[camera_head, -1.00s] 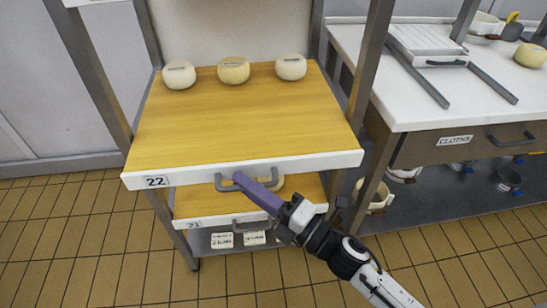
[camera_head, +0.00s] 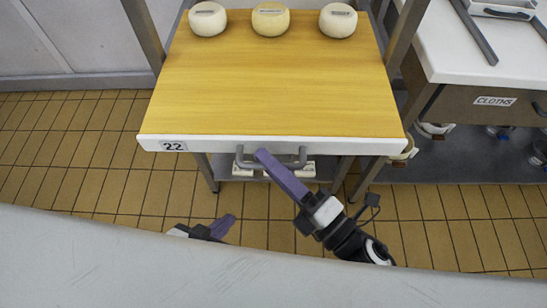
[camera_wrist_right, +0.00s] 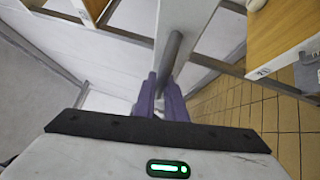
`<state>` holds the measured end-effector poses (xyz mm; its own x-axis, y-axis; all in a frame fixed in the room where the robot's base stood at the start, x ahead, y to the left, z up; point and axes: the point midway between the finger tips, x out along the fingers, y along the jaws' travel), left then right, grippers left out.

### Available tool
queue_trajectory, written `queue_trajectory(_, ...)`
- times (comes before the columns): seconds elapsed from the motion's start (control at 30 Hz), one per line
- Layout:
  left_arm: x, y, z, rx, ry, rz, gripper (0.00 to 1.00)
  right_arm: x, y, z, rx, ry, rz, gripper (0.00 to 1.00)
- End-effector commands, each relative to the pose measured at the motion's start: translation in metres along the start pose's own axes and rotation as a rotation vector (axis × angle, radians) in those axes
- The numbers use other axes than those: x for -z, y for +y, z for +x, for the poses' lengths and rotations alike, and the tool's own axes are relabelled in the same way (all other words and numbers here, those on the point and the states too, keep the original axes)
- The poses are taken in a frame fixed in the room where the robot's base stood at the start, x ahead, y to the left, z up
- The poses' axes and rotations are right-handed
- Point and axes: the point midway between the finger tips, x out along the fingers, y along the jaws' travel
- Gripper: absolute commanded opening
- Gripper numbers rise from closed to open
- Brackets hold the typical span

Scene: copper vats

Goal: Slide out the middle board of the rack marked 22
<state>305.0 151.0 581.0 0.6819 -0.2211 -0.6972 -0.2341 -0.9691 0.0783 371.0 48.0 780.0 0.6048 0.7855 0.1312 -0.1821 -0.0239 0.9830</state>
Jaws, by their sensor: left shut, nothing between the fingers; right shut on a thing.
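The board marked 22 (camera_head: 275,80) has a yellow wooden top, a white front edge and a grey bar handle (camera_head: 292,163). It juts well out past the front posts of the rack (camera_head: 143,35). My right gripper (camera_head: 266,158), with purple fingers, is shut on this handle. In the right wrist view the fingers (camera_wrist_right: 162,88) close around a grey bar (camera_wrist_right: 172,55). My left gripper (camera_head: 222,228) is shut and empty, low and to the left, apart from the board. The board beneath is hidden in the head view.
Three round pale cheeses (camera_head: 208,19) (camera_head: 270,19) (camera_head: 338,20) sit at the board's far end. A white-topped counter with a drawer marked CLOTHS (camera_head: 494,101) stands at the right. Tiled floor (camera_head: 100,165) lies open at the left and in front.

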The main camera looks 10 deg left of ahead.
Motion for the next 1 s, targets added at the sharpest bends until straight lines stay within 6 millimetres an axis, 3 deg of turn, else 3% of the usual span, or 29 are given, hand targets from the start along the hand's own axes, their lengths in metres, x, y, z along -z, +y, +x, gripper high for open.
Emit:
queue_trajectory(0.1,-0.002,0.001,-0.001,-0.001,-0.004,-0.001,0.0,0.0,0.0,-0.001,0.0,0.0,-0.002,0.0)
queue_trajectory(0.13,-0.002,0.001,-0.001,-0.001,-0.004,-0.001,0.0,0.0,0.0,-0.001,0.0,0.0,-0.002,0.16)
queue_trajectory(0.23,-0.003,0.001,-0.001,-0.001,-0.005,-0.002,0.0,0.0,0.0,-0.001,0.0,0.0,-0.001,0.29)
queue_trajectory(0.6,-0.003,0.001,0.0,-0.001,-0.005,-0.002,0.0,0.0,-0.001,-0.007,0.002,-0.001,0.0,0.29)
queue_trajectory(1.0,-0.004,-0.001,0.007,-0.002,0.006,-0.003,0.0,0.0,-0.002,-0.08,0.003,0.0,0.0,0.29)
